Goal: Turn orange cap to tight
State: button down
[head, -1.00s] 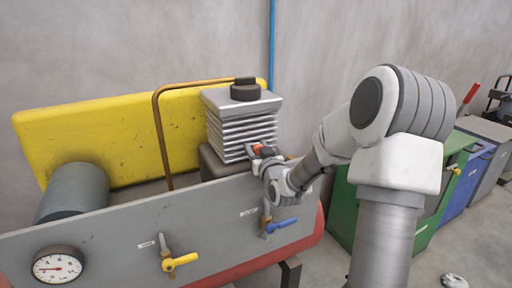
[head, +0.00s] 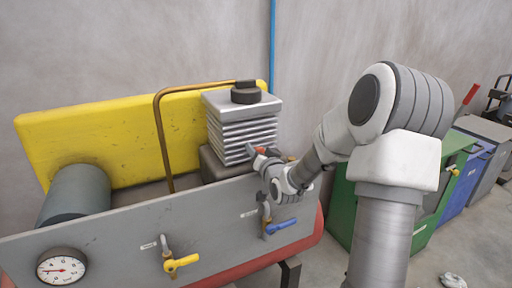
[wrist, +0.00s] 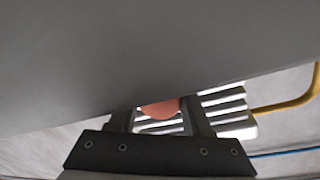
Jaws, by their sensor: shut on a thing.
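The orange cap (wrist: 160,108) sits between the two fingers of my gripper (wrist: 162,122) in the wrist view. My gripper is shut on it. In the head view the orange cap (head: 260,150) is a small patch at my gripper (head: 257,157), in front of the finned grey block and above the panel's top edge. Most of the cap is hidden by the fingers and wrist. I cannot tell from these views how tight the cap is.
The finned block (head: 240,125) stands right behind my gripper. A grey panel (head: 110,230) with a yellow-handled valve (head: 180,262), a blue-handled valve (head: 281,225) and a gauge (head: 62,267) lies below. A copper pipe (head: 163,140) rises at the left. Green (head: 415,200) and blue bins stand right.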

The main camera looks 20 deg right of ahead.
jog(key=shift+d+m+p, duration=0.1)
jog(key=shift+m+p, duration=0.6)
jog(key=shift+m, duration=0.7)
jog(key=shift+f+y, duration=0.1)
jog(key=shift+y, duration=0.2)
jog(key=shift+c, duration=1.8)
grip_release()
jog(key=shift+f+g, duration=0.1)
jog(key=shift+g, duration=0.2)
